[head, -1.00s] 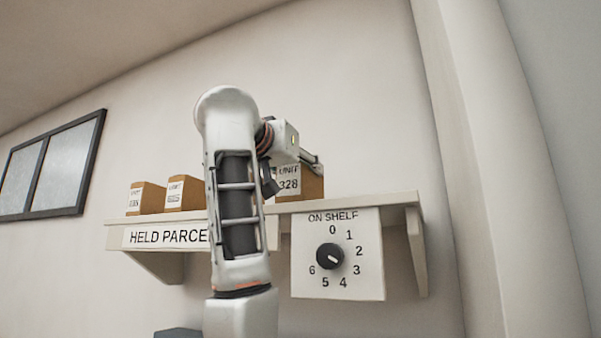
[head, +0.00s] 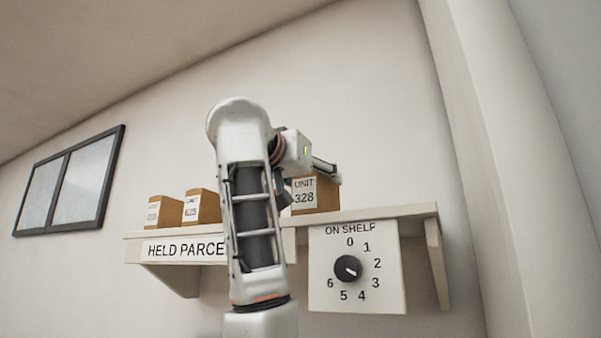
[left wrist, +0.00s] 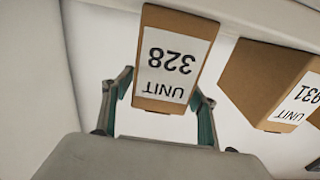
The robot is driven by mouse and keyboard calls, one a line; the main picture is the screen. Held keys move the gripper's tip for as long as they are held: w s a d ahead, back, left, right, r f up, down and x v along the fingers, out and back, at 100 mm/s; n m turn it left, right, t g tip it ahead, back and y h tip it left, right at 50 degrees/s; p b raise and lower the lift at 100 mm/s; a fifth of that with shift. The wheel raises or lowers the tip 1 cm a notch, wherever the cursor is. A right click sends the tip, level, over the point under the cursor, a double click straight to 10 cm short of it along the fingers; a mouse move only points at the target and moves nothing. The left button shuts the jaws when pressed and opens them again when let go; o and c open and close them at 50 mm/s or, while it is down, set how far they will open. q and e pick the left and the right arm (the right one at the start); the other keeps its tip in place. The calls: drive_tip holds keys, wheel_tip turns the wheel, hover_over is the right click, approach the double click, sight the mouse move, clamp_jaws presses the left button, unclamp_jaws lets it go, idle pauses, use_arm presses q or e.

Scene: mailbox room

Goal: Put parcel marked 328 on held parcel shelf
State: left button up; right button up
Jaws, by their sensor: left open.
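The brown parcel marked UNIT 328 (head: 318,194) stands upright on the held parcel shelf (head: 410,211), near its right part. In the left wrist view the parcel (left wrist: 170,58) appears upside down, its white label facing the camera. My left gripper (left wrist: 160,98) is open, with one finger on each side of the parcel's near end. In the head view my left gripper (head: 308,178) is at the parcel, partly hidden by my arm. Whether the fingers touch the parcel is unclear. My right gripper is in neither view.
Two small parcels stand on the shelf's left part (head: 165,211) (head: 201,206). A parcel ending in 931 (left wrist: 265,80) is beside 328 in the wrist view. An ON SHELF dial (head: 347,268) numbered 0 to 6 hangs below. A wall column (head: 470,150) stands right.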

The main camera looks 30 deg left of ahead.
use_arm(q)
drive_tip(key=s+b, duration=0.2)
drive_tip(key=s, duration=0.9)
drive_tip(key=shift+d+b, duration=0.35)
drive_tip(key=shift+b, duration=0.05)
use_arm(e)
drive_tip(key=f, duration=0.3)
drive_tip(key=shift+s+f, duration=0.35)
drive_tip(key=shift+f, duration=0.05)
use_arm(q)
drive_tip(key=shift+s, duration=0.1)
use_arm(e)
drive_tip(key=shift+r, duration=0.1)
